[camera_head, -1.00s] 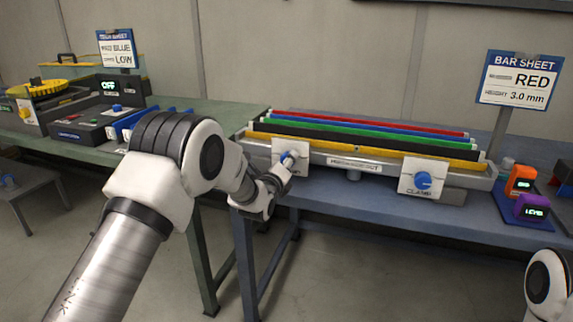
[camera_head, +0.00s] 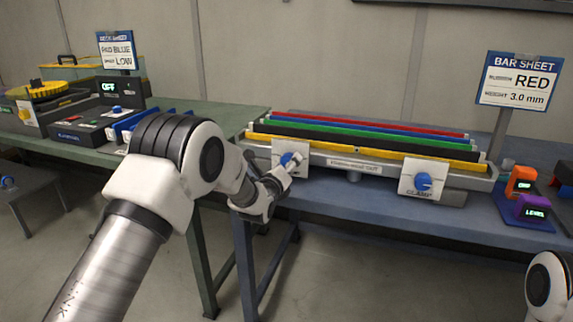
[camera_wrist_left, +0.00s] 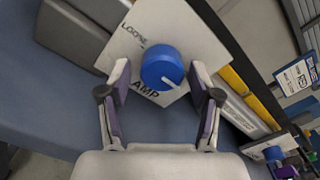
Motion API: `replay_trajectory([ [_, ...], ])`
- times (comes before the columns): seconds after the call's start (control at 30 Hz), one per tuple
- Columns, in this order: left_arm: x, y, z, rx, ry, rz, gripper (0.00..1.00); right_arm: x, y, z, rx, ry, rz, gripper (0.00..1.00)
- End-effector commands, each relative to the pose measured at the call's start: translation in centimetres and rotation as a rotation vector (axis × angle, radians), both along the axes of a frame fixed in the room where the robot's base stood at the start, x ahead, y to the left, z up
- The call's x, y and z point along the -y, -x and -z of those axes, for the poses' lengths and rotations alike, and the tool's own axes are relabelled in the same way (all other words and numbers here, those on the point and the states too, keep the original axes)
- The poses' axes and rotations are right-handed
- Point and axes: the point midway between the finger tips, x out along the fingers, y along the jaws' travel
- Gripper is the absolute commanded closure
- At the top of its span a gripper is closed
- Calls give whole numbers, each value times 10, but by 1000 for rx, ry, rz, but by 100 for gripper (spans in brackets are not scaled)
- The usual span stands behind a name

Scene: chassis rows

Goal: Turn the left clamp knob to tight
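The left clamp knob (camera_head: 287,159) is a round blue knob on a white plate (camera_head: 277,151) at the left end of the bar fixture. In the left wrist view the knob (camera_wrist_left: 160,66) has a white pointer line slanting to the picture's lower right. LOOSE is printed at the plate's upper left and part of CLAMP below; no tight mark is readable. My left gripper (camera_head: 297,160) is at the knob. In the wrist view its fingers (camera_wrist_left: 162,88) are apart, with the knob just beyond and between the tips and a gap showing. My right gripper is out of view.
The fixture holds red, blue, green, black and yellow bars. A second blue clamp knob (camera_head: 424,182) is at its right end. Orange (camera_head: 521,180) and purple (camera_head: 532,207) devices stand at the far right. A sign (camera_head: 519,82) reads RED, 3.0 mm. A green table (camera_head: 215,118) adjoins on the left.

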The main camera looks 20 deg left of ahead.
Motion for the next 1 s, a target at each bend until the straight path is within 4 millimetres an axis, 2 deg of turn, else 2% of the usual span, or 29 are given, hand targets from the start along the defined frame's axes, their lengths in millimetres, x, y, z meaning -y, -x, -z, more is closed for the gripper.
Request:
replay_trajectory([
  [0.27, 0, 0, -3, 4, 1, -1, 32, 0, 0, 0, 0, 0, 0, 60],
  [0.37, -1, 7, -2, 4, 1, 0, 32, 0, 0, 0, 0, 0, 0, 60],
  [0.47, -1, 23, -3, 3, 1, -1, 32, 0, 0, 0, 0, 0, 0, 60],
  [0.7, -3, 85, -2, 1, 2, -1, 32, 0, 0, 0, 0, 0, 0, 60],
  [0.8, -4, 105, -2, 2, 2, -1, 32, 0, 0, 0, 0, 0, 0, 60],
  [1.0, -4, 120, -2, 4, 1, 0, 32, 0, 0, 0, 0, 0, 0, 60],
])
